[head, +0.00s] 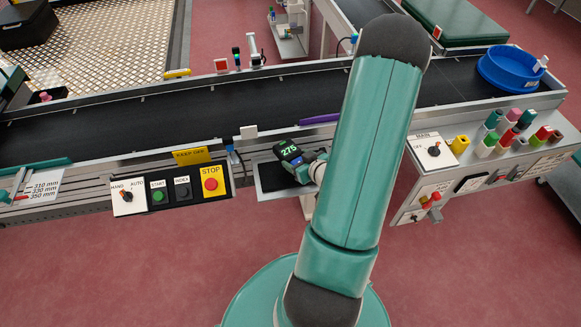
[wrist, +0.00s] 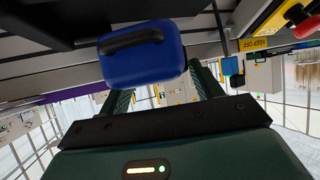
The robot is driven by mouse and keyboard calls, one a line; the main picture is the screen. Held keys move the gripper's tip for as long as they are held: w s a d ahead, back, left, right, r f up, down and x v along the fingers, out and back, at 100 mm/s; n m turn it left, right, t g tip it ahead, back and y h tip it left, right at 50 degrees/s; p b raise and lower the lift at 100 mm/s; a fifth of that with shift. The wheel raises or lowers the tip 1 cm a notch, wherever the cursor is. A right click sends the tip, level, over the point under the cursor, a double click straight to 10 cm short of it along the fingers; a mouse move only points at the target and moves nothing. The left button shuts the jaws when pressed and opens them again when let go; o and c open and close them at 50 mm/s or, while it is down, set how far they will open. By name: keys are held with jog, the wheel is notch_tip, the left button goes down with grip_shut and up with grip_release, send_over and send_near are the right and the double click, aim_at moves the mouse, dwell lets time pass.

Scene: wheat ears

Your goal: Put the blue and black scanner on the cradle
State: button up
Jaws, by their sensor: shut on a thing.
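The blue and black scanner (wrist: 145,62) sits between the two fingers of my gripper (wrist: 165,85) in the wrist view, its blue face and black bar towards the camera. In the head view the scanner (head: 290,150) shows a dark top with green digits reading 275. My gripper (head: 318,170) is shut on it, mostly hidden behind my teal arm. Scanner and gripper appear over or beside a shallow black tray (head: 268,186) on the front of the conveyor. I cannot tell whether the tray is the cradle, or whether the scanner touches it.
A control panel (head: 170,194) with a red stop button stands left of the tray. A black conveyor belt (head: 215,108) runs behind. On the right are a switch panel (head: 435,152), several coloured cylinders (head: 510,130) and a blue round tub (head: 510,70).

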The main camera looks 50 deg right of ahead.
aim_at(292, 162)
jog(key=w+f, duration=0.2)
jog(key=shift+w+a+f, duration=0.2)
jog(key=shift+a+f, duration=0.1)
jog(key=shift+f, duration=0.05)
jog(key=shift+w+f, duration=0.2)
jog(key=shift+f, duration=1.55)
jog(key=shift+f, duration=0.1)
jog(key=o, duration=1.5)
